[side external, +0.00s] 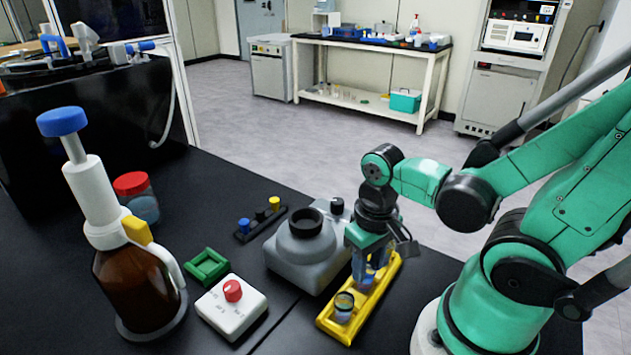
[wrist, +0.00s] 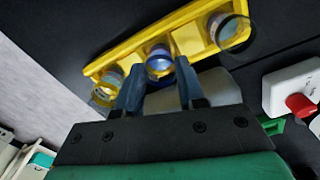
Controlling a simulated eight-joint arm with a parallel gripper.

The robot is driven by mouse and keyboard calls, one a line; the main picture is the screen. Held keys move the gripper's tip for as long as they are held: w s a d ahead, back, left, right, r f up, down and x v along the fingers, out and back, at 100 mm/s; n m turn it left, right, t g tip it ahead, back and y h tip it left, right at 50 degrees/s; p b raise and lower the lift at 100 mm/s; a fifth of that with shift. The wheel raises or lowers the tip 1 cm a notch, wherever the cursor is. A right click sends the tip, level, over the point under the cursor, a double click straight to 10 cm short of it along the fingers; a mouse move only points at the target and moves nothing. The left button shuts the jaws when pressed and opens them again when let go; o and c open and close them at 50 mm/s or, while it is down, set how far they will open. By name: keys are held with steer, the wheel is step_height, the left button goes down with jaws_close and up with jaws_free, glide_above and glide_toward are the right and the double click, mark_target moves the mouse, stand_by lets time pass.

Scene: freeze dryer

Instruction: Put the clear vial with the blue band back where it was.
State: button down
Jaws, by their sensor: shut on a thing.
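The clear vial with the blue band (wrist: 158,62) is between the fingers of my gripper (wrist: 158,74), which is shut on it. In the side view my gripper (side external: 368,268) points down over the yellow rack (side external: 388,277), and the vial is mostly hidden by the fingers. The vial is at the rack's middle slot; I cannot tell whether it rests on the slot's floor. In the wrist view the yellow rack (wrist: 190,38) also holds a yellow-banded vial (wrist: 106,86) on one side and a dark-banded vial (wrist: 234,32) on the other. The dark-banded vial (side external: 343,307) stands at the near end.
A grey device with a round dark top (side external: 303,250) stands close left of the rack. Further left are a white box with a red knob (side external: 232,308), a green holder (side external: 207,266), a stopper rack (side external: 260,226), a brown bottle (side external: 135,285) and a red-lidded jar (side external: 140,205).

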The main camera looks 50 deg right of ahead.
mark_target(369, 264)
steer(key=shift+f, duration=0.1)
steer(key=c, duration=0.5)
jaws_free()
step_height(369, 264, up, 12)
steer(key=w+n+t, duration=0.1)
steer(key=w+t, duration=0.1)
steer(key=w, duration=0.1)
steer(key=w+a+f+n+t, duration=0.1)
steer(key=w+t, duration=0.1)
steer(key=w, duration=0.1)
steer(key=w+a+f+n+t, duration=0.1)
steer(key=w+t, duration=0.2)
steer(key=shift+w+f+n, duration=0.1)
steer(key=shift+f+n, duration=0.05)
steer(key=shift+n, duration=0.15)
